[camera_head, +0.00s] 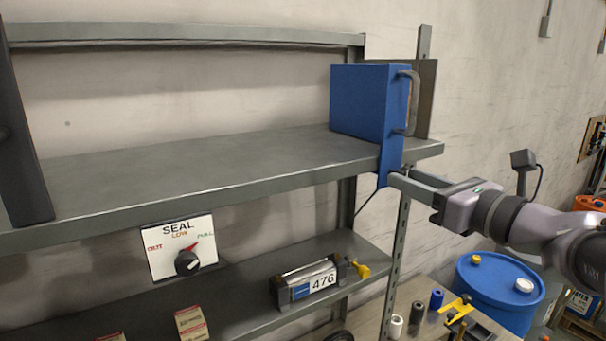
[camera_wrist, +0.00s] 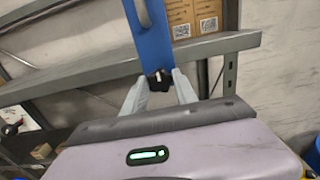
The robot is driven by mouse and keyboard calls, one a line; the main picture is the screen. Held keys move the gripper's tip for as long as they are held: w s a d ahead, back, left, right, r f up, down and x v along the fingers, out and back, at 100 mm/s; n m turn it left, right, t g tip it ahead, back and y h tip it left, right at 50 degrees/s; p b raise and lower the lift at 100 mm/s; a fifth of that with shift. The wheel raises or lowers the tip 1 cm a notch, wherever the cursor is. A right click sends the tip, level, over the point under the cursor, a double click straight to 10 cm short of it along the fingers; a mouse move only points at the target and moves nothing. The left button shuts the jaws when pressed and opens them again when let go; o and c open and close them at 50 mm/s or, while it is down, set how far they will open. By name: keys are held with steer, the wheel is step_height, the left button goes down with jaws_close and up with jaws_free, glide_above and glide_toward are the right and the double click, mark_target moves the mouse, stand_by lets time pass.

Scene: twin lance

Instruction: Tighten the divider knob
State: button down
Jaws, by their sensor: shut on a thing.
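The blue divider (camera_head: 365,103) stands upright at the right end of the upper shelf, with a handle on its right side. Its blue tab (camera_head: 391,158) hangs down over the shelf's front edge; the tab also shows in the wrist view (camera_wrist: 151,45). At the tab's lower end is the black divider knob (camera_wrist: 159,80) with a pale mark. My gripper (camera_wrist: 160,90) is shut on the knob, one finger on each side. In the head view my gripper (camera_head: 393,182) reaches in from the right and mostly hides the knob.
The shelf (camera_head: 200,170) is bare left of the divider. A perforated post (camera_head: 398,250) stands under my gripper. A blue drum (camera_head: 497,296) stands at lower right.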

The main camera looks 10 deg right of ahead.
steer(key=c, duration=1)
jaws_free()
steer(key=shift+o, duration=0.2)
steer(key=b+v, duration=0.2)
steer(key=v, duration=1.5)
steer(key=shift+s, duration=0.25)
steer(key=shift+w, duration=0.1)
